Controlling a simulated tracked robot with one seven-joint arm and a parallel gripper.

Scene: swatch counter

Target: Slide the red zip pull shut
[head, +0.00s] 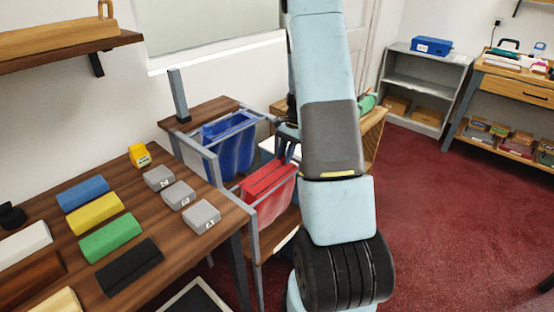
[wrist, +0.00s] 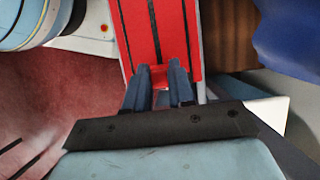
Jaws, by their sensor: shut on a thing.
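The red bag (head: 272,187) hangs in a grey frame beside the counter, with a dark zip line along its top. In the wrist view the red bag (wrist: 178,28) fills the upper middle, and its dark zip line runs away from my gripper. My gripper (wrist: 160,70) is shut on the small red zip pull (wrist: 158,80), which shows between the two dark blue fingers. In the head view my gripper (head: 286,150) is just above the far end of the red bag, partly hidden by my arm.
A blue bag (head: 230,145) hangs behind the red one. The wooden counter (head: 165,247) at left holds several coloured blocks, grey labelled blocks and a yellow object (head: 140,155). Grey frame bars (head: 253,240) stand close around the bags. Open red carpet lies at right.

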